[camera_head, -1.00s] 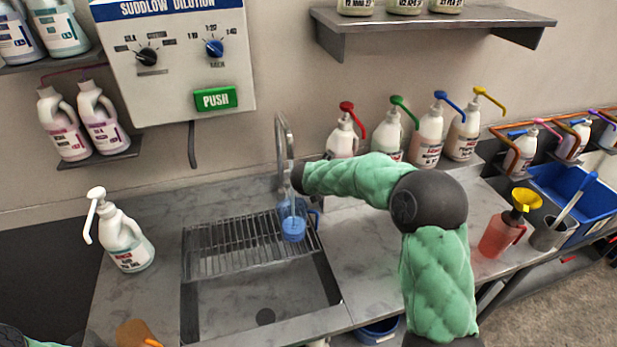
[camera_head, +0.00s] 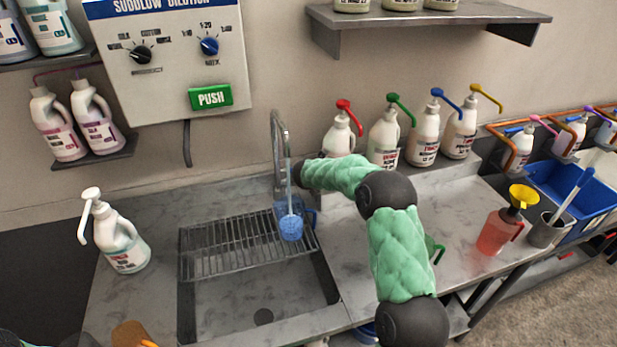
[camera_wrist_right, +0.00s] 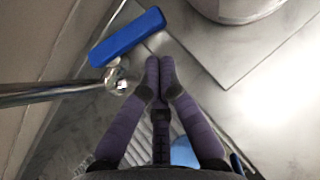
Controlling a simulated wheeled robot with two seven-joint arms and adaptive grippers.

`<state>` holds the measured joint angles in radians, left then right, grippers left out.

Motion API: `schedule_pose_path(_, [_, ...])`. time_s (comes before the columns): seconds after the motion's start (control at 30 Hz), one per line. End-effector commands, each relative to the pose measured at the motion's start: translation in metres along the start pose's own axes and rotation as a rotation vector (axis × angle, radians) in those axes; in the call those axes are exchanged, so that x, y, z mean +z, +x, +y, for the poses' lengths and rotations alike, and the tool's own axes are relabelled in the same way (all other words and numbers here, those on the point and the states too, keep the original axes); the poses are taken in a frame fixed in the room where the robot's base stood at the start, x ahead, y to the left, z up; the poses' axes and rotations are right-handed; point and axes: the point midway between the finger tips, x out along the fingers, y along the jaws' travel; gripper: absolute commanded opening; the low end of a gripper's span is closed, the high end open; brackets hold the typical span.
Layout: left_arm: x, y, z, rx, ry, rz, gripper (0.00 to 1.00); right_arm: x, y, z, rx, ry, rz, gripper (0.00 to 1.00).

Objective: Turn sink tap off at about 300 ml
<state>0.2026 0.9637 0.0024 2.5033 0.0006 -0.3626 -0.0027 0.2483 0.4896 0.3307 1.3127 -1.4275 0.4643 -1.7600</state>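The chrome sink tap (camera_head: 279,150) arches over the left side of the counter, and a thin stream seems to fall from it. A clear jug (camera_head: 311,217) with blue liquid (camera_head: 291,228) stands under it on the rack; its level marks are too small to read. In the right wrist view, a blue tap lever (camera_wrist_right: 128,36) sits at the end of the chrome tap body (camera_wrist_right: 118,76). My right gripper (camera_wrist_right: 160,62) is shut and empty, its fingertips together just beside the lever, apparently not touching. The head view hides its fingers behind my wrist. My left gripper is out of view.
The wire rack (camera_head: 215,250) spans the back of the sink (camera_head: 225,310). A white pump bottle (camera_head: 120,245) stands to its left, with several pump bottles (camera_head: 385,138) behind my right arm. A red jug (camera_head: 495,232) with a yellow funnel stands farther right.

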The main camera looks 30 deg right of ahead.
Motion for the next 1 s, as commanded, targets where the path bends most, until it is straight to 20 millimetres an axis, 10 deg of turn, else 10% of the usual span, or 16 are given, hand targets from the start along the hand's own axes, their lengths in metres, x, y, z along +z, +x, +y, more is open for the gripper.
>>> schedule_pose_path(1.0, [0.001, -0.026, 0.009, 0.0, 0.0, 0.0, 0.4, 0.022, 0.019, -0.009, -0.001, 0.0, 0.001, 0.0])
